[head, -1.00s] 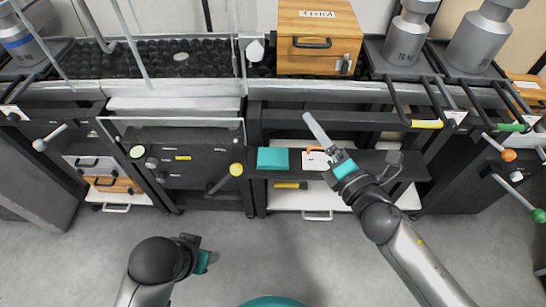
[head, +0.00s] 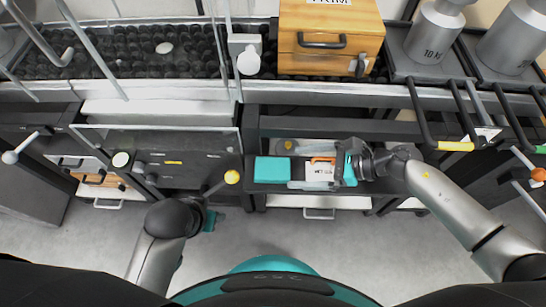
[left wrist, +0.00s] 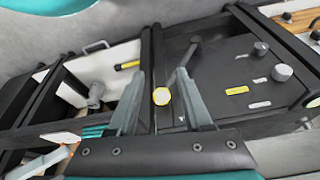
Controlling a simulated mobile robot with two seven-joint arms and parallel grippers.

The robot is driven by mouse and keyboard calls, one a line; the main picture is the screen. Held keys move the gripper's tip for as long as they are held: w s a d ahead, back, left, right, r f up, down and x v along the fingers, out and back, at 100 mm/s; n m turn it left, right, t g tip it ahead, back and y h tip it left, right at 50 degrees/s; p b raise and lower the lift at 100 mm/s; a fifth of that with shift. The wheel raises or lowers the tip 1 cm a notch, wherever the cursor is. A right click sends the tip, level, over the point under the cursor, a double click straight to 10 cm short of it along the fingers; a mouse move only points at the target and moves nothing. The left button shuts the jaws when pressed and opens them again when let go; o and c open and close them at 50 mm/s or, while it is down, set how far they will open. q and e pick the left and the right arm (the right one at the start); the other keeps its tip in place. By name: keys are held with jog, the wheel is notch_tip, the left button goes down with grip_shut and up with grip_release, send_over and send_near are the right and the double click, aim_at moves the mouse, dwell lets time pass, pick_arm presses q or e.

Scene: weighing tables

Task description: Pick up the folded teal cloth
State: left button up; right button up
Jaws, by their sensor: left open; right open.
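The folded teal cloth (head: 272,170) lies flat on a dark shelf below the counter in the head view. In the left wrist view its layered edge (left wrist: 94,131) shows at the lower left, partly covered by my left gripper. My right gripper (head: 297,167) is open, pointing left, with its fingers just right of the cloth. They appear to reach close to its right edge; contact cannot be told. My left gripper (head: 214,219) is low and left of the cloth, apart from it. Its two open fingers (left wrist: 160,90) show empty in the left wrist view.
A white label card (head: 320,172) and an orange item (head: 323,159) are beside the cloth, between my right fingers. A yellow-knobbed lever (head: 232,177) stands left of the cloth. The counter edge (head: 330,95) runs above the shelf. A wooden drawer box (head: 330,40) stands behind.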

aim_at(271, 168)
jog(key=b+x, duration=0.1)
jog(key=x, duration=0.4)
jog(key=shift+s+a+f, duration=0.15)
jog(key=shift+a, duration=0.15)
jog(key=shift+a+f+b, duration=0.2)
jog(key=shift+a+b, duration=0.15)
jog(key=shift+a, duration=0.05)
pick_arm(q)
notch_tip(271, 168, up, 4)
jog(key=shift+f+t, duration=0.1)
jog(key=shift+t, duration=0.2)
pick_arm(e)
jog(key=shift+c, duration=0.2)
jog(key=c, duration=1)
jog(key=shift+r, duration=0.15)
